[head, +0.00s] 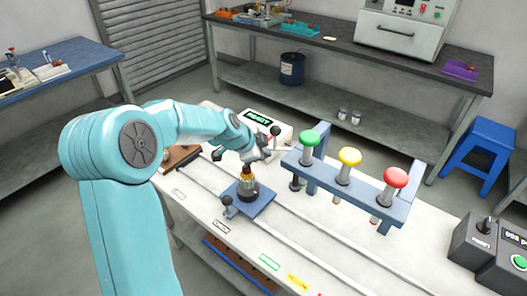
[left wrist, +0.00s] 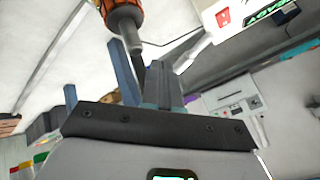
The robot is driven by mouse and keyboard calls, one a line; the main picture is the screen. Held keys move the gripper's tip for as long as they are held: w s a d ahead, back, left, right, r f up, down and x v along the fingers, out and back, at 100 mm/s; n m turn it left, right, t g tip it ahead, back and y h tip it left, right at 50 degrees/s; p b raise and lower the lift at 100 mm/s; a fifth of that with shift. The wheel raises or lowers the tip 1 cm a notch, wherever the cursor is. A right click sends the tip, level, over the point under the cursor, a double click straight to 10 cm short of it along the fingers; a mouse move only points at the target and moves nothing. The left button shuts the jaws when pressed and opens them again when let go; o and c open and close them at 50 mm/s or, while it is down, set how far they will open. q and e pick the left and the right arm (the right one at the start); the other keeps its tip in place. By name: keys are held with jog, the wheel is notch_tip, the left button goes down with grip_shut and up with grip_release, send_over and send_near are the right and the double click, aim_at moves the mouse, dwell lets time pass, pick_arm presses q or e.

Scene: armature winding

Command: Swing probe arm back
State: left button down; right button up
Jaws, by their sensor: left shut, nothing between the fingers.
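The armature (head: 247,184), with copper-orange windings, stands upright on a blue plate (head: 262,204) on the white bench. In the left wrist view the armature (left wrist: 122,14) is at the top edge. The white tester (head: 262,122) with a green display is behind my left gripper. A dark ball-ended lever (head: 275,132) shows by it; I cannot tell whether it is the probe arm. In the left wrist view a pale grey rod (left wrist: 193,53) runs from the tester's corner towards my fingers. My left gripper (head: 258,152) is shut and empty, above and beside the armature. Its fingers partly hide the tester.
A blue rack (head: 333,180) with green, yellow and red knobs stands right of my left gripper. A small ball-topped lever (head: 227,206) is at the plate's front left. A dark control box (head: 490,250) sits at the right. The front bench surface between is mostly clear.

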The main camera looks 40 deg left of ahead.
pick_arm(q)
jog(key=w+a+m+h+b, duration=0.1)
jog(key=b, duration=0.2)
jog(key=w+a+m+h+b, duration=0.1)
jog(key=b, duration=0.3)
jog(key=shift+a+f+m, duration=0.1)
jog(key=shift+f+m, duration=0.2)
jog(key=shift+m, duration=0.1)
jog(key=shift+w+a+r+m, duration=0.15)
jog(key=shift+w+a+m, duration=0.1)
jog(key=shift+m, duration=0.15)
jog(key=w, duration=0.1)
jog(key=a+m+h, duration=0.1)
jog(key=w+m+g, duration=0.1)
jog(key=shift+w+a+r+h, duration=0.2)
jog(key=shift+w+a+h, duration=0.05)
jog(key=shift+w+h, duration=0.15)
jog(key=shift+r, duration=0.1)
jog(key=shift+b, duration=0.3)
